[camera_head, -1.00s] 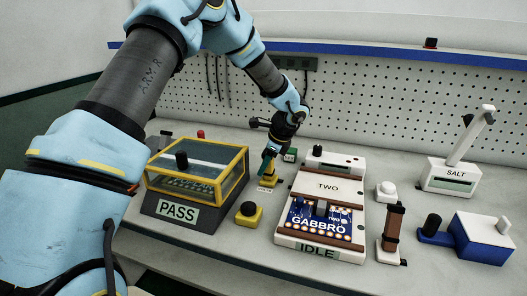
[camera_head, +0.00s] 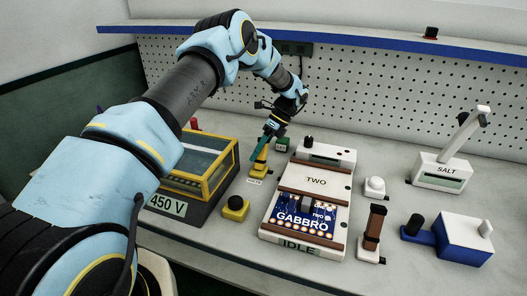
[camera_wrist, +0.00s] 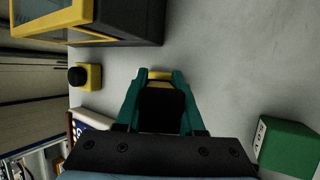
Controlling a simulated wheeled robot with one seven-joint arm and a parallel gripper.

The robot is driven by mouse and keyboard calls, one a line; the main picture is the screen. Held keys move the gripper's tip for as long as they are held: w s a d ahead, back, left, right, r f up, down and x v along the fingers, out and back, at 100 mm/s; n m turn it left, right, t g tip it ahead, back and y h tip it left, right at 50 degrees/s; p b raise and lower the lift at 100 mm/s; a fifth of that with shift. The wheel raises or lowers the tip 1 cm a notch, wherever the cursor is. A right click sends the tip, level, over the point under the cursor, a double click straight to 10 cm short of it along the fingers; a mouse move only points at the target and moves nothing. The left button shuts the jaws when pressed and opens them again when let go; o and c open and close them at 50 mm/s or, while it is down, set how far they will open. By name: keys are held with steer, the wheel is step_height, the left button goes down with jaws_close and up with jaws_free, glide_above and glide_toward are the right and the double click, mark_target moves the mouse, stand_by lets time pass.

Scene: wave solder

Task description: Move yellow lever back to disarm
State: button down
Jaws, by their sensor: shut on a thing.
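The yellow lever (camera_head: 261,162) stands on a small base with a white label, between the yellow-framed tester and the white board fixture. In the head view my gripper (camera_head: 267,142) has its teal fingers at the lever's upper end. In the wrist view my gripper (camera_wrist: 159,92) is shut around a dark block, with a yellow part of the lever (camera_wrist: 158,75) showing beyond it. The fingers hide most of the lever's top.
The tester (camera_head: 190,208), partly behind my arm, reads 450 V. A yellow box with a black button (camera_head: 235,208) stands in front of the lever. The fixture (camera_head: 316,181) reads IDLE. A green block (camera_head: 282,145) stands close behind the lever.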

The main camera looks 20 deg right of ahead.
stand_by(0.5)
steer(key=c, duration=0.5)
jaws_free()
steer(key=shift+d, duration=0.1)
steer(key=shift+b+v, duration=1.8)
steer(key=shift+v, duration=3.55)
steer(key=shift+w+f, duration=0.1)
steer(key=shift+w, duration=0.05)
